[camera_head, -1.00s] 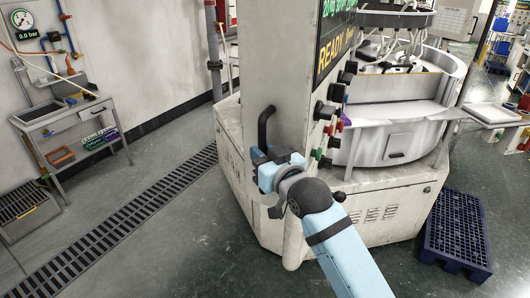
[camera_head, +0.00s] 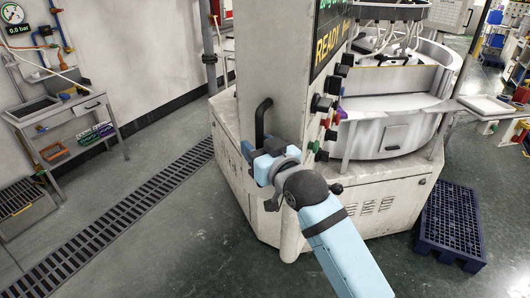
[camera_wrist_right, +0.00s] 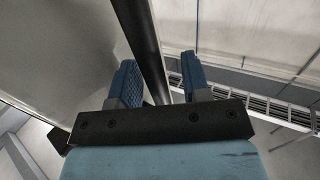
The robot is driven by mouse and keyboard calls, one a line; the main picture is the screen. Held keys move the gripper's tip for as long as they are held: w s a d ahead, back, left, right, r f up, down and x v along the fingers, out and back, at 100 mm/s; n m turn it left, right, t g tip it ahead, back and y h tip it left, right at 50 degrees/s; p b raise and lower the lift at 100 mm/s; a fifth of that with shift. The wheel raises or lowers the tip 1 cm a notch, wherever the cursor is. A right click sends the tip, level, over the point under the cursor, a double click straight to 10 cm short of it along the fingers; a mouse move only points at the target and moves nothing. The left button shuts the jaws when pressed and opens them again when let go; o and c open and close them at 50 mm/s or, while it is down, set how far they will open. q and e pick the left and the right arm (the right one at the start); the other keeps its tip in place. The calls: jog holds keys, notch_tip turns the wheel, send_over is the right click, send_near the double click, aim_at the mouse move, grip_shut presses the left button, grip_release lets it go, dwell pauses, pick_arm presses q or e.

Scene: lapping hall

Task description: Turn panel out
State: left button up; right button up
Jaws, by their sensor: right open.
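The panel (camera_head: 283,75) is a tall grey column on the machine's near corner, with a green and yellow display reading READY and several buttons on its right side. A black bar handle (camera_head: 261,118) is on its near face. My right gripper (camera_head: 264,150) is at the handle's lower part. In the right wrist view, the black handle (camera_wrist_right: 146,45) runs between the two blue fingers of my right gripper (camera_wrist_right: 158,78), which are apart, with a gap visible on the right finger's side. My left gripper is not in view.
The round lapping machine (camera_head: 390,135) stands behind the panel on a grey base. A dark blue pallet (camera_head: 452,225) lies on the floor at right. A steel side table (camera_head: 65,115) stands by the left wall. A floor grating (camera_head: 125,215) crosses the open floor at left.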

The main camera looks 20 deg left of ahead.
jog(key=b+v, duration=0.3)
jog(key=v, duration=1)
jog(key=shift+s, duration=0.25)
jog(key=shift+d, duration=0.1)
jog(key=d+f+m+t+h, duration=0.1)
jog(key=d+f+m+h, duration=0.2)
jog(key=d+f, duration=0.6)
jog(key=d+f+m+t+h, duration=0.25)
jog(key=d+f, duration=0.25)
jog(key=f, duration=0.8)
jog(key=s+d+f+m+g+h, duration=0.2)
jog(key=s+d+f+h, duration=0.4)
jog(key=s+d+f, duration=1)
notch_tip(320, 180, down, 5)
jog(key=d, duration=0.2)
jog(key=shift+s+d+m, duration=0.25)
jog(key=shift+d+m, duration=0.05)
jog(key=shift+m, duration=0.05)
